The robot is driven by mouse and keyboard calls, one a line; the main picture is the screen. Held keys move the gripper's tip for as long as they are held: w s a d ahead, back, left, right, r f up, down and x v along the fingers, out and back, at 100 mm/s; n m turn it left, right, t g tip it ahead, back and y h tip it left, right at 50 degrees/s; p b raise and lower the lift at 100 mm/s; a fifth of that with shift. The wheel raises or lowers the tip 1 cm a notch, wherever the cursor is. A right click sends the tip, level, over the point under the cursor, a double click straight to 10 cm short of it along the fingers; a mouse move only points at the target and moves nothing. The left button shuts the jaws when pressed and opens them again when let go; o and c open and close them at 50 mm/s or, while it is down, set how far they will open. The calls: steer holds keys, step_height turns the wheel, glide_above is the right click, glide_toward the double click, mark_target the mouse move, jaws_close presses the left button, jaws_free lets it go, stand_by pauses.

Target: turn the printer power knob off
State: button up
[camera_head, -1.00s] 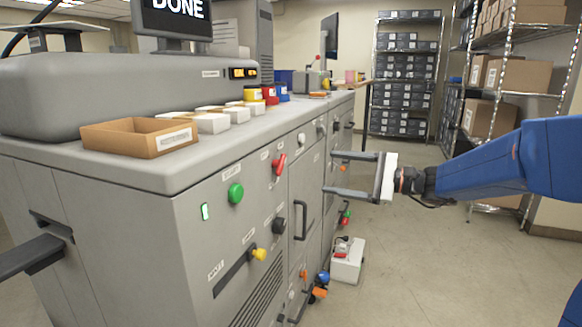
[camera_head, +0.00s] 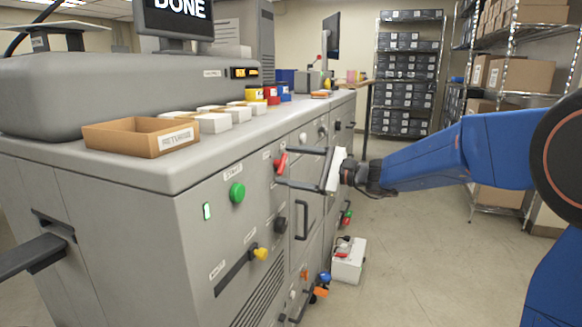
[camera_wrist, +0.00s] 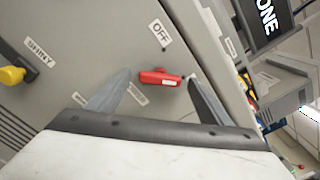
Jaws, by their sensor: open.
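The red knob (camera_head: 281,163) sits on the front panel of the grey machine (camera_head: 150,215), right of a round green button (camera_head: 237,193). In the wrist view the red knob (camera_wrist: 160,77) lies between my fingertips, with a label reading OFF (camera_wrist: 160,33) beside it. A second label by the knob is partly covered by a finger. My gripper (camera_head: 281,167) is open, its two fingers pointing at the panel, one above and one below the knob. In the wrist view my gripper (camera_wrist: 158,75) has a finger on either side of the knob. I cannot tell whether either finger touches it.
A dark knob (camera_head: 279,225) and a yellow knob (camera_head: 260,254) are lower on the panel. A black handle (camera_head: 301,220) is to the right. A cardboard tray (camera_head: 125,138) stands on top, below a screen reading DONE (camera_head: 178,12). A white box (camera_head: 349,262) is on the floor.

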steer(key=shift+a, duration=0.1)
steer(key=c, duration=1)
steer(key=shift+c, duration=0.2)
steer(key=shift+n, duration=0.4)
steer(key=n, duration=0.8)
steer(key=shift+n, duration=0.3)
steer(key=n, duration=0.8)
steer(key=shift+f, duration=0.1)
steer(key=shift+n, duration=0.4)
